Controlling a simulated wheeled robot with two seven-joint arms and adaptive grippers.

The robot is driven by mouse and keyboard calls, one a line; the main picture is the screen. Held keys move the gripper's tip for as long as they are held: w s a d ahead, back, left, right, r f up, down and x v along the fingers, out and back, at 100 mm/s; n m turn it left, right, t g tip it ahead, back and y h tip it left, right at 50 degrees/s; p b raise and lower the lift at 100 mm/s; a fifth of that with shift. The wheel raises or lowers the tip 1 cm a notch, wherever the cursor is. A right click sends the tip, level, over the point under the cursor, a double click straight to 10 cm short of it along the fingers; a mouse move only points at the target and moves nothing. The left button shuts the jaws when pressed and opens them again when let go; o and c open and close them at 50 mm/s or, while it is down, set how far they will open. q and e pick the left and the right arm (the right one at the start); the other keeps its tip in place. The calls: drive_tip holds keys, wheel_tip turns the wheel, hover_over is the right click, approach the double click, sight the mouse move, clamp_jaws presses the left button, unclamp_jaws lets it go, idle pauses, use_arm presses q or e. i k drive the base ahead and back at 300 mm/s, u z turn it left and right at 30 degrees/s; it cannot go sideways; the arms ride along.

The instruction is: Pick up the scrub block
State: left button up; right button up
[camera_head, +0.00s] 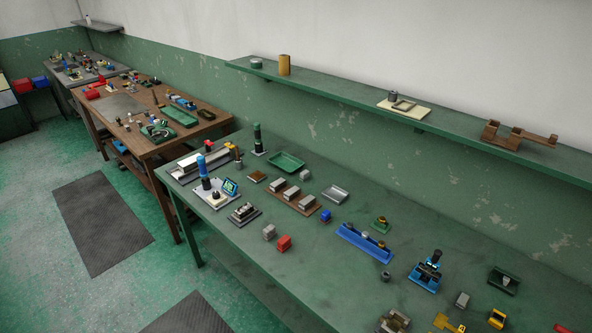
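I cannot tell for sure which small thing is the scrub block. Several small blocks lie on the green table (330,265). A red block (284,244) and a grey block (269,232) sit close together near its front edge. Another grey block (462,300) stands at the right, and a small one (304,175) near the green tray. Neither of my grippers is in view.
A green tray (286,161), a metal tray (335,194), a blue rack (363,243) and a blue-black device (427,271) stand on the table. A green shelf (350,97) runs along the wall. A brown workbench (141,143) stands behind left. Floor at the left with dark mats (100,225) looks clear.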

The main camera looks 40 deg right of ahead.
sight(305, 175)
drive_tip(key=u, duration=0.05)
drive_tip(key=i, duration=1.9)
